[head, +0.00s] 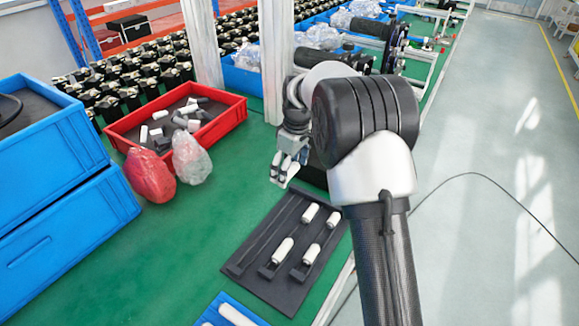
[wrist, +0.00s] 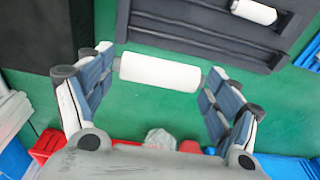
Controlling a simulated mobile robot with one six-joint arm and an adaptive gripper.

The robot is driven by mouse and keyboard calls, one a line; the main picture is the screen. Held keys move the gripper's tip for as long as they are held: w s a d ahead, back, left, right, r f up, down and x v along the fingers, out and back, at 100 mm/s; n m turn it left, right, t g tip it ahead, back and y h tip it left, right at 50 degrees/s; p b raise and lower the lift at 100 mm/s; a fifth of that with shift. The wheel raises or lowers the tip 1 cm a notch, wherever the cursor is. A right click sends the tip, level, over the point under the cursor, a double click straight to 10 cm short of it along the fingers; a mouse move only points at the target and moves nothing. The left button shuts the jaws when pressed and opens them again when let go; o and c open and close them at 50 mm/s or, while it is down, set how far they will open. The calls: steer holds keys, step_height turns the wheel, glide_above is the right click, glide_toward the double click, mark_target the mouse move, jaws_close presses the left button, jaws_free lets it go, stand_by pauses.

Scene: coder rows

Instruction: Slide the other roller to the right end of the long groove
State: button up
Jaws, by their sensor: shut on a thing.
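My gripper (wrist: 160,72) is shut on a white roller (wrist: 160,71), which lies lengthwise between its fingertips in the wrist view. In the head view my gripper (head: 286,168) hangs over the green table, just beyond the far left corner of the dark board (head: 262,284). The roller cannot be told clearly from the fingers there. The long groove (head: 262,236) runs along the board's left side and looks empty. In the wrist view the groove (wrist: 205,39) is beyond the held roller, apart from it. Several white rollers sit on the board, one (head: 283,250) near its middle.
A red crate (head: 222,124) with black and white parts stands behind, with red and clear bags (head: 190,158) before it. Blue crates (head: 60,235) stand at left. A blue tray (head: 222,300) lies in front. Green table between crates and board is clear.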

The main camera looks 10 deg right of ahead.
steer(key=shift+f+b, duration=3.65)
steer(key=shift+f, duration=3.4)
steer(key=shift+f, duration=0.2)
steer(key=shift+w+d, duration=0.1)
